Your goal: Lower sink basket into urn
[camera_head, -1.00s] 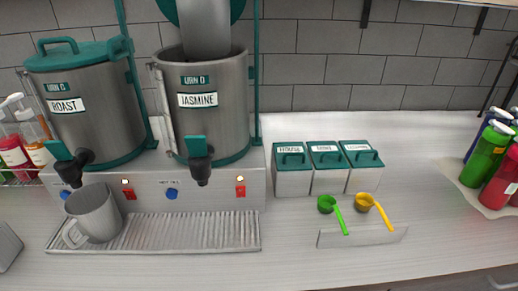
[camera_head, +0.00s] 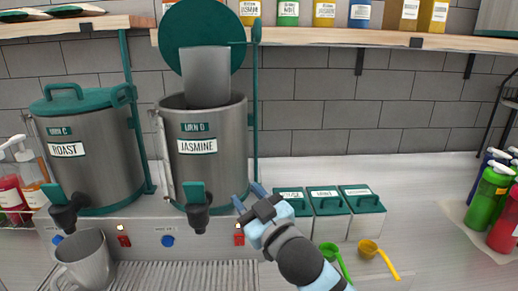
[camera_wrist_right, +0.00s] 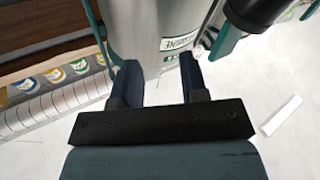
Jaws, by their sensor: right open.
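The jasmine urn (camera_head: 222,160), labelled URN D, is a steel cylinder with its green lid (camera_head: 222,25) raised upright behind it. A grey metal basket (camera_head: 205,75) stands in the urn's mouth, its lower end inside and most of it above the rim. My right gripper (camera_head: 247,195) is in front of the urn's lower right side, apart from the basket, open and empty. In the right wrist view its two fingers (camera_wrist_right: 160,82) point at the urn's steel wall (camera_wrist_right: 150,30). My left gripper is not in view.
The roast urn (camera_head: 90,155) stands to the left, its lid shut. Three green-lidded canisters (camera_head: 328,201) and green and yellow scoops (camera_head: 370,250) are right of my gripper. A grey mug (camera_head: 85,260) is at lower left. A shelf (camera_head: 350,38) runs above.

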